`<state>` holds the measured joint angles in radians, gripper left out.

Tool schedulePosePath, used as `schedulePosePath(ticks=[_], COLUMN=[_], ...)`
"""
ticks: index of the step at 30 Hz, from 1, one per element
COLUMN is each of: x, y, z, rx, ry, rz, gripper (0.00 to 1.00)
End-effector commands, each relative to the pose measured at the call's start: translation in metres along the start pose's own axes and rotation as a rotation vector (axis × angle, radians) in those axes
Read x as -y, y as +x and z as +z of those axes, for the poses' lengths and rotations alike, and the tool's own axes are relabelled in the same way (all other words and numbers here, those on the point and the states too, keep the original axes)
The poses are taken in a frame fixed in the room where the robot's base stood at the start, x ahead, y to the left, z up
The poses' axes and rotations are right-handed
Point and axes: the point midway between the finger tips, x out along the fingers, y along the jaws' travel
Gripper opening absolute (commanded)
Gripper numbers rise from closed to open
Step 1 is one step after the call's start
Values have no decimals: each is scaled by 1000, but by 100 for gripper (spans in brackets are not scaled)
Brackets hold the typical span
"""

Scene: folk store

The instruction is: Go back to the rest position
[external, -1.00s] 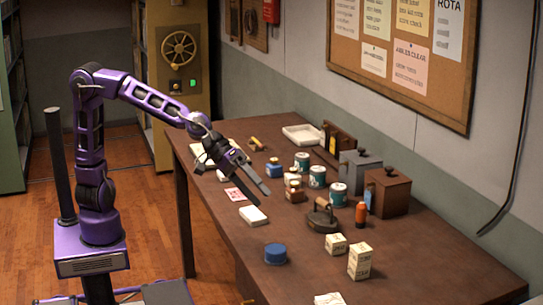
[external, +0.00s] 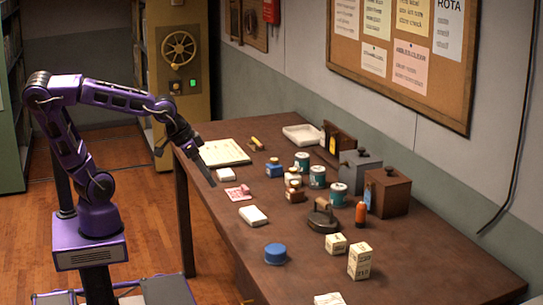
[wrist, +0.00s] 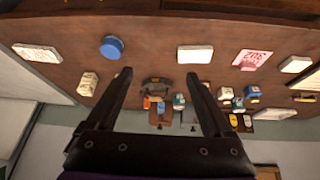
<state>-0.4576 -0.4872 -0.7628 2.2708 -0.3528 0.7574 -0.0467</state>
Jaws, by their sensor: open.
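My gripper (external: 199,164) is at the left edge of the brown table (external: 310,262), drawn back beside the open ledger and holding nothing. Its two dark fingers stand wide apart in the wrist view (wrist: 157,75), with nothing between them but the table's things farther off.
On the table are a blue round tin (external: 275,254), white boxes (external: 253,216), a pink card (external: 238,193), an open ledger (external: 224,152), a dark iron (external: 323,217), green-banded tins (external: 317,177) and a brown box (external: 387,191). Floor left of the table is clear.

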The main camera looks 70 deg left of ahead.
Motion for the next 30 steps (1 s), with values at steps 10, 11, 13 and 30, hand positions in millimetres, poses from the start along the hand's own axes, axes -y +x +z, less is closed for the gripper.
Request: schedulePosePath(ticks=[10,11,13,30], x=[116,123,134,150], y=[-71,-73,-76,-79], z=[46,51,60,73], rx=[-17,-14,-8,5], ry=[-41,-44,-52,-65], rz=[-85,-83,-78,-66], gripper=[86,86,86,86])
